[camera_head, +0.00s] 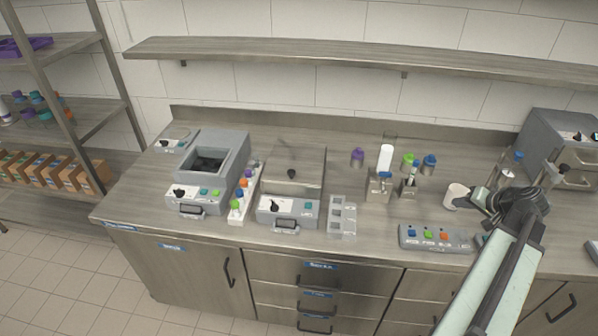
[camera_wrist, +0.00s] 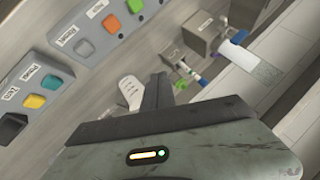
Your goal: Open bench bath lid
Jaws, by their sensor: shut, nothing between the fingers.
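A grey bench unit (camera_head: 287,211) with a knob and a front handle stands at the middle left of the counter in the head view. I cannot tell for certain which of the two is the bench bath. My gripper (camera_head: 478,197) is at the right, well apart from both, beside a white mug. Its fingers (camera_wrist: 156,88) are shut and empty in the wrist view.
A button panel (camera_head: 435,238) lies in front of the mug (camera_head: 456,196). A bottle stand (camera_head: 379,188) and coloured-cap containers are left of the mug. A rack (camera_head: 342,216) stands beside the middle unit. A wall shelf (camera_head: 350,53) runs above. A grey machine (camera_head: 555,135) is far right.

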